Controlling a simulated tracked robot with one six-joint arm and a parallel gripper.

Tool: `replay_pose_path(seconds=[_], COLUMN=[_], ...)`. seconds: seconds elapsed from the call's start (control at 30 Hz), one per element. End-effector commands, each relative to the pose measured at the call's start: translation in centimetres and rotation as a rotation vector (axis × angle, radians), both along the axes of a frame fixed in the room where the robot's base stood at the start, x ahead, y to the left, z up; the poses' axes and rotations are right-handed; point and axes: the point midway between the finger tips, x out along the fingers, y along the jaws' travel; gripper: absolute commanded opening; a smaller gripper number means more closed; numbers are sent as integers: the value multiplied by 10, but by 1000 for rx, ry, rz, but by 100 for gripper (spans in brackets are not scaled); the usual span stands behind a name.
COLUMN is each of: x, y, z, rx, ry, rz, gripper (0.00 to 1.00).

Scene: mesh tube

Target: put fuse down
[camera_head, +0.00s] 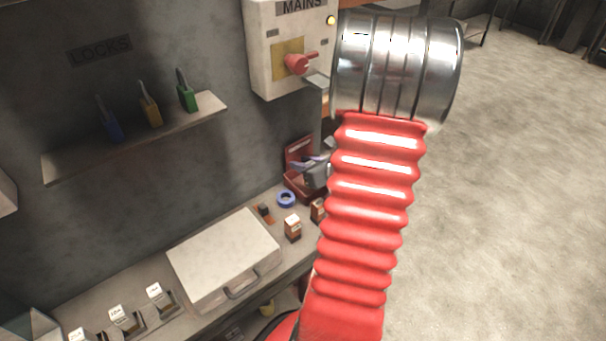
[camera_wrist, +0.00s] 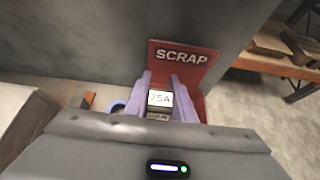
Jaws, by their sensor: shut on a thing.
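My gripper (camera_wrist: 161,84) has two pale purple fingers and is shut on a fuse (camera_wrist: 160,99) with a white label that seems to read 25A. A second labelled face shows just below it; I cannot tell whether it is the same fuse. The fuse is in front of the red scrap bin (camera_wrist: 185,57), whose raised back panel reads SCRAP. In the head view my gripper (camera_head: 309,162) is at the red bin (camera_head: 299,148), largely hidden behind my red arm. The held fuse cannot be made out there. Whether it touches the bin is unclear.
On the bench a blue ring (camera_head: 286,199), a small brown fuse (camera_head: 292,229) and a closed pale case (camera_head: 224,259) lie left of the bin. The mains box (camera_head: 288,48) hangs above, beside a shelf (camera_head: 135,138) with padlocks. Wooden shelving (camera_wrist: 275,62) stands at right.

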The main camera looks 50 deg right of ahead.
Motion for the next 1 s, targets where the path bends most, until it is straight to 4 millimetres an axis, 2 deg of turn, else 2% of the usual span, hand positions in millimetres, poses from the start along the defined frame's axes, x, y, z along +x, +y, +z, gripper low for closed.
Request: replay_pose_path(seconds=[0.3, 0.7, 1.0], x=[0, -1, -1], y=[0, 0, -1], z=[-2, -39, -42], rx=[0, 1, -1], ry=[0, 1, 0], rz=[-1, -2, -3], gripper=[0, 0, 0])
